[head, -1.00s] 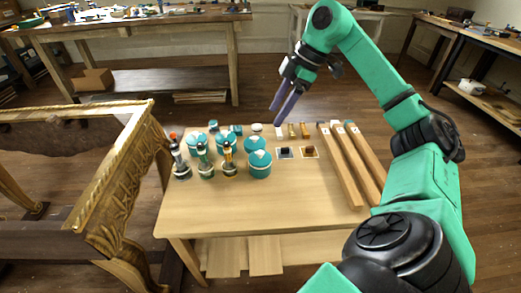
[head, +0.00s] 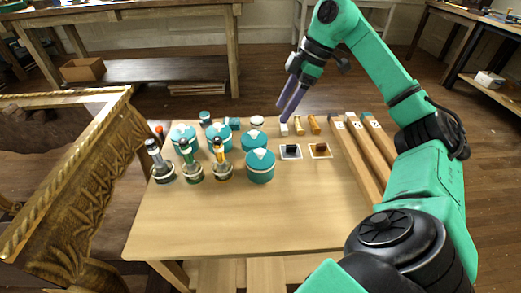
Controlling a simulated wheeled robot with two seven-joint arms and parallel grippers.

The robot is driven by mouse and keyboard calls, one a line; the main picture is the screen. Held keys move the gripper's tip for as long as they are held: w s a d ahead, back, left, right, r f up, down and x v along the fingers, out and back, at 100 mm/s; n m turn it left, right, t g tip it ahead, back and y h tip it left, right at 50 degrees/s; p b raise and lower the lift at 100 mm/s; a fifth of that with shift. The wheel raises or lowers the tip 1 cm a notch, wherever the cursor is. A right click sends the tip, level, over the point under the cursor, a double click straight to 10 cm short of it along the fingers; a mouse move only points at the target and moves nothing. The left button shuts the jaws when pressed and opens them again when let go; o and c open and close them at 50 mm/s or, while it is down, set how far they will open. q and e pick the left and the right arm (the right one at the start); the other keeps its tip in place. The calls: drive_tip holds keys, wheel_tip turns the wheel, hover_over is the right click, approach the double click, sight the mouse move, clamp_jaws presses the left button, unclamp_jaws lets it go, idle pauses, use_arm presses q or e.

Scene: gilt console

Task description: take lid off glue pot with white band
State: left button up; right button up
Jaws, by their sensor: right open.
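Several teal pots with pale marks on top stand in a cluster on the small wooden table (head: 245,225). One pot (head: 260,168) stands front right, another (head: 254,141) just behind it, and two more, one at the middle (head: 219,140) and one at the left (head: 183,137). At this size I cannot tell which carries a white band. Every pot top looks covered. My right gripper (head: 289,108) is open and empty, its purple fingers pointing down behind and right of the pots, apart from them. My left gripper is out of view.
Small blocks (head: 299,126), two square pads (head: 290,151) and long wooden bars (head: 360,160) lie to the right. A gilt carved console (head: 95,165) stands left. The table's front is clear.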

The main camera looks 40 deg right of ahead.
drive_tip(key=b, duration=0.3)
approach(261, 151)
drive_tip(key=b+x, duration=0.1)
drive_tip(key=x, duration=0.7)
drive_tip(key=shift+w+a+f+b, duration=0.1)
drive_tip(key=shift+w+f+b, duration=0.1)
drive_tip(key=shift+f+b, duration=0.1)
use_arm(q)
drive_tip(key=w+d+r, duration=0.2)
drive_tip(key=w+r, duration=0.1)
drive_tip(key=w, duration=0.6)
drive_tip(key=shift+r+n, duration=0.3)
use_arm(e)
drive_tip(key=shift+r, duration=0.1)
clamp_jaws()
